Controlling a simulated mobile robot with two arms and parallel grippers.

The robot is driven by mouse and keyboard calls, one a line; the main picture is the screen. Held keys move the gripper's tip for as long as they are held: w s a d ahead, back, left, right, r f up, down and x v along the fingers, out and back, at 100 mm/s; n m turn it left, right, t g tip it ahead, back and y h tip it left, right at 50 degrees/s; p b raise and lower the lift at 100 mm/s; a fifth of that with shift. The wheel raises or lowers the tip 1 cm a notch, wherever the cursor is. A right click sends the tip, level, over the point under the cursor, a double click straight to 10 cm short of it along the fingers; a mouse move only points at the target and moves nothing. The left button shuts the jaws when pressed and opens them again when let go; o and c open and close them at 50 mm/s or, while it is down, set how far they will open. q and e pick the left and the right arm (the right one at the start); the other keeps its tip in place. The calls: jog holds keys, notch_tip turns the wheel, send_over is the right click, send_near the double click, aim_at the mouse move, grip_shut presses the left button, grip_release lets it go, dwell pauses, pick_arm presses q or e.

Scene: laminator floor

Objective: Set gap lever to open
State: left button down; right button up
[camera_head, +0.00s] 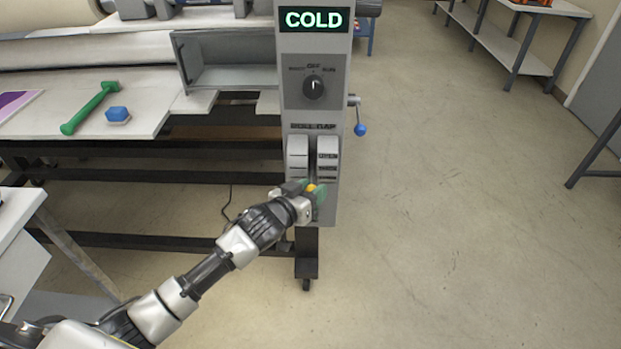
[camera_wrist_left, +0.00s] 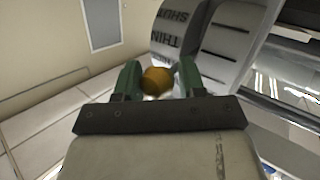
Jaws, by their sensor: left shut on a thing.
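The gap lever's yellow-orange knob (camera_wrist_left: 157,81) sits between the green fingers of my left gripper (camera_wrist_left: 160,82), which is shut on it. In the head view my left gripper (camera_head: 308,190) is at the lower part of the ROLL GAP panel, and a bit of the yellow knob (camera_head: 311,188) shows. The lever's shaft is hidden. The grey control panel (camera_head: 292,75) carries two light scale plates with a slot between them; the right plate (camera_head: 328,151) bears small labels. In the wrist view a plate (camera_wrist_left: 185,40) reads "THIN" and "SHUT", upside down. My right gripper is not in view.
A dark rotary knob (camera_head: 313,87) and a green "COLD" display (camera_head: 314,19) are above on the panel. A blue-knobbed crank (camera_head: 360,129) sticks out at its right side. Floor to the right is clear.

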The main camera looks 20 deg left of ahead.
aim_at(312, 181)
pick_arm(q)
jog(key=r+p, duration=0.2)
jog(key=p, duration=0.1)
jog(key=w+r+n+g+p, duration=0.1)
jog(key=r+p, duration=0.1)
jog(key=p, duration=0.1)
jog(key=r+g+p, duration=0.1)
jog(key=r+p, duration=0.1)
jog(key=p, duration=0.1)
jog(key=shift+w+r, duration=0.25)
jog(key=shift+w+a+r+p, duration=0.15)
jog(key=shift+w+r+p, duration=0.25)
jog(key=shift+r, duration=0.2)
jog(key=shift+w+a+r+p, duration=0.15)
jog(key=shift+w+r+p, duration=0.1)
jog(key=shift+r+p, duration=0.3)
jog(key=shift+r, duration=0.1)
jog(key=c, duration=0.9)
grip_release()
jog(key=shift+w, duration=0.1)
jog(key=shift+o, duration=0.7)
jog(key=shift+w+d, duration=0.1)
jog(key=shift+f, duration=0.35)
